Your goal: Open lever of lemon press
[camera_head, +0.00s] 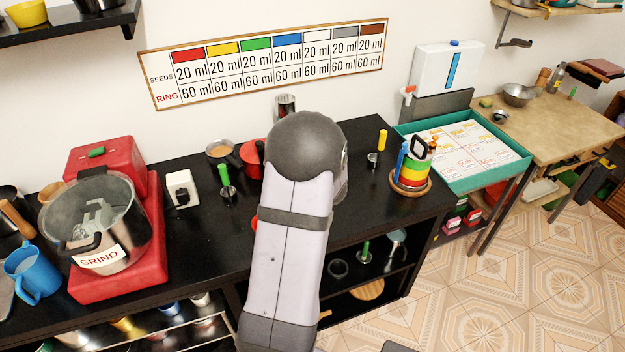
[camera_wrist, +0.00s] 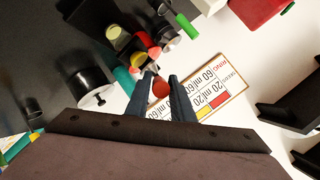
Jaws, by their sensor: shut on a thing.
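In the wrist view my gripper (camera_wrist: 162,82) is shut on a round red-orange knob (camera_wrist: 160,90), which shows between its two dark fingers and appears to be the lever end of the lemon press. Red, yellow and white parts (camera_wrist: 142,42) that may belong to the press lie just beyond the fingertips. In the head view a red device (camera_head: 250,155), possibly the press, is partly hidden behind my arm. My gripper is hidden there too. The exact lever angle cannot be told.
A pan (camera_head: 219,150), a green-handled tool (camera_head: 224,178) and a white box (camera_head: 182,188) stand to the left. The red grinder (camera_head: 118,262) with its pot is farther left. Stacked coloured rings (camera_head: 411,176) stand on the right. A measuring chart (camera_head: 265,62) hangs behind.

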